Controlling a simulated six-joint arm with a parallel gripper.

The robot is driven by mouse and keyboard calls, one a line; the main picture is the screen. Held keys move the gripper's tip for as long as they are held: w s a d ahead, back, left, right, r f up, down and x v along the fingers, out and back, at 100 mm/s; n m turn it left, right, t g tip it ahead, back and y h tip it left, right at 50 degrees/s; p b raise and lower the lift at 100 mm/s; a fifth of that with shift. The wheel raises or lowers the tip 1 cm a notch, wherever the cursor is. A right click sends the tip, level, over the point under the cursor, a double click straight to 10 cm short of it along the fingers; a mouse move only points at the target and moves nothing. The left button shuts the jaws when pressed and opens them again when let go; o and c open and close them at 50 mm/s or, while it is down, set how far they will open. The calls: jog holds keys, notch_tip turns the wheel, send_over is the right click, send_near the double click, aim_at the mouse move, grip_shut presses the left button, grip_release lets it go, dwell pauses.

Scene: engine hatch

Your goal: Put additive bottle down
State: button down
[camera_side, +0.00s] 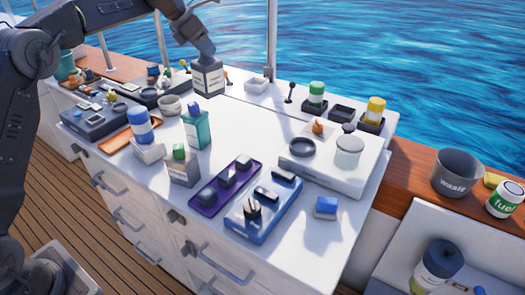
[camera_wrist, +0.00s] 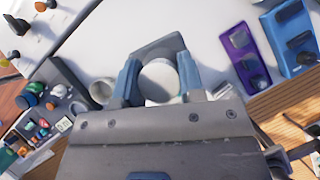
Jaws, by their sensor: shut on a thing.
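My gripper (camera_side: 206,60) is at the back of the white counter (camera_side: 290,215), pointing down. In the wrist view, the blue fingers of my gripper (camera_wrist: 158,82) close on both sides of a round pale cap (camera_wrist: 160,80).
A teal bottle (camera_side: 196,130), a blue-and-white bottle (camera_side: 141,125) and a green-capped grey container (camera_side: 184,168) stand at the front left. A purple tray (camera_side: 212,204) and a blue tray (camera_side: 250,219) lie in front. A small bowl (camera_side: 169,104) stands left of the bottle. The counter's middle is clear.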

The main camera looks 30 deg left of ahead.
jog(key=w+d+m+h, duration=0.1)
jog(key=w+d+m, duration=0.1)
jog(key=d, duration=1.6)
notch_tip(320, 180, down, 15)
jog(key=shift+s+a+g, duration=0.2)
jog(key=shift+s+g, duration=0.05)
jog(key=shift+g, duration=0.05)
jog(key=c, duration=0.7)
grip_release()
jog(key=shift+f, duration=0.15)
jog(key=v, duration=1.2)
jog(key=shift+r, duration=0.2)
